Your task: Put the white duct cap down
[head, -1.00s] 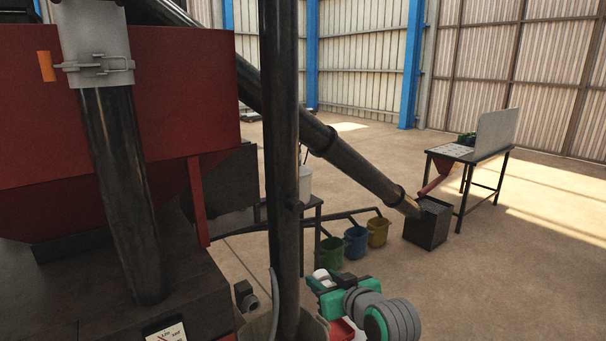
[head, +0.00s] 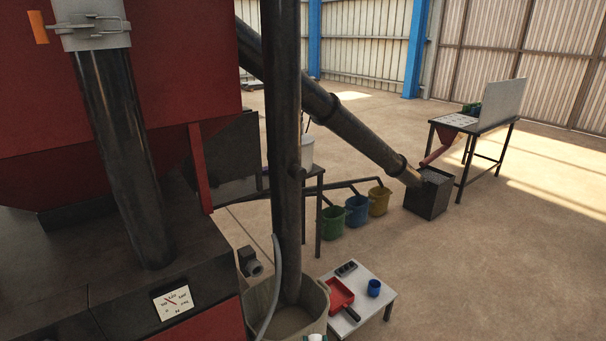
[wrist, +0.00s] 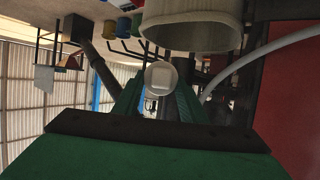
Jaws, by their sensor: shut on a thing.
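The white duct cap (wrist: 160,76) is a small round white piece with a squarish raised middle. In the wrist view it sits between the two green fingers of my gripper (wrist: 160,90), which is shut on it. In the head view only a sliver of my gripper (head: 316,338) shows at the bottom edge, in front of the beige tub, with a bit of white at it. The low white table (head: 377,273) stands to the right of it and further back.
On the table are a red pan (head: 341,296), a blue cup (head: 374,288) and a black block (head: 346,268). The beige tub (head: 319,325) stands left of the table under a dark vertical pipe (head: 284,150). A grey hose hangs into the tub. Table top is partly bare.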

